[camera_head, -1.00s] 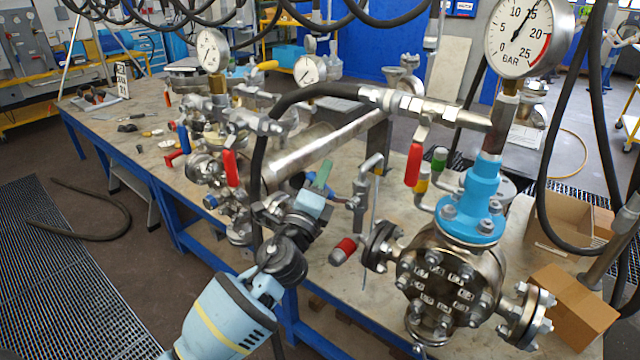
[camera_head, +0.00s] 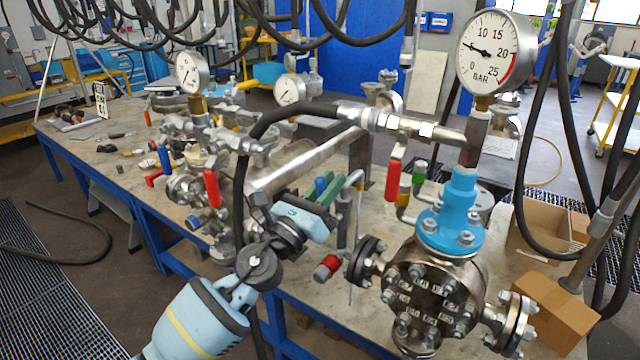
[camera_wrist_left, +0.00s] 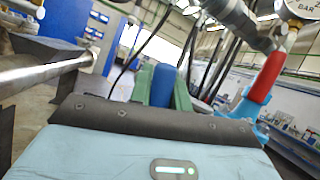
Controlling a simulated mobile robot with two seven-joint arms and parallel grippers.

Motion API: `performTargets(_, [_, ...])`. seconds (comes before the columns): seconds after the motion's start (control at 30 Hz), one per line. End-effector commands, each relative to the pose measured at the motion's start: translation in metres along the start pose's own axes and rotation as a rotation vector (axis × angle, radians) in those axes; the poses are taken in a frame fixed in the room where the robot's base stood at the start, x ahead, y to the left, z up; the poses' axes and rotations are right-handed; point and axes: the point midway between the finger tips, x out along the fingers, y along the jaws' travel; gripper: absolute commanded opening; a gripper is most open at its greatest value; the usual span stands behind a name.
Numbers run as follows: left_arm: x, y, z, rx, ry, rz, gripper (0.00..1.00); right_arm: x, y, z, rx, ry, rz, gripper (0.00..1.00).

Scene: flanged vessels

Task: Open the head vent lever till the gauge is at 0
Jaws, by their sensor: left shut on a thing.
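The pressure gauge (camera_head: 490,50) stands on the blue neck (camera_head: 453,215) of the flanged vessel (camera_head: 425,285). Its needle points left, at about 5 bar. My left gripper (camera_head: 322,198) is shut on a blue lever handle (camera_head: 320,186), left of the vessel. In the left wrist view the blue handle (camera_wrist_left: 163,85) stands upright between the green fingers. The fingers hide most of this lever in the head view, and I cannot tell which valve it turns. Red (camera_head: 393,181), green (camera_head: 419,172) and yellow (camera_head: 404,190) handles hang below the gauge pipe. My right gripper is not in view.
A black hose (camera_head: 242,170) runs down close to my left gripper. A red-tipped handle (camera_head: 327,267) lies just below it. A steel pipe (camera_head: 305,160) crosses behind. More valves and gauges crowd the bench at left. Cardboard boxes (camera_head: 545,310) sit at the right.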

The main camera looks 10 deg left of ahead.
Motion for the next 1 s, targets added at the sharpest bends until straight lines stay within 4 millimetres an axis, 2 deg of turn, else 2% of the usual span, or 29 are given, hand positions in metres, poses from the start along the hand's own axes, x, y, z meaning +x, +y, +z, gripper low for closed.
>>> performTargets(0.4, [0.002, -0.015, -0.003, 0.173, 0.037, -0.073, 0.00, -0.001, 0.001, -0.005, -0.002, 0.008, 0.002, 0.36])
performTargets(0.97, [0.002, -0.017, -0.004, 0.199, 0.043, -0.083, 0.00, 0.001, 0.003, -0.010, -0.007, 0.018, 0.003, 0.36])
performTargets(1.0, [0.002, -0.017, -0.004, 0.199, 0.043, -0.083, 0.22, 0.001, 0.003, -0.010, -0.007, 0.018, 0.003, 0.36])
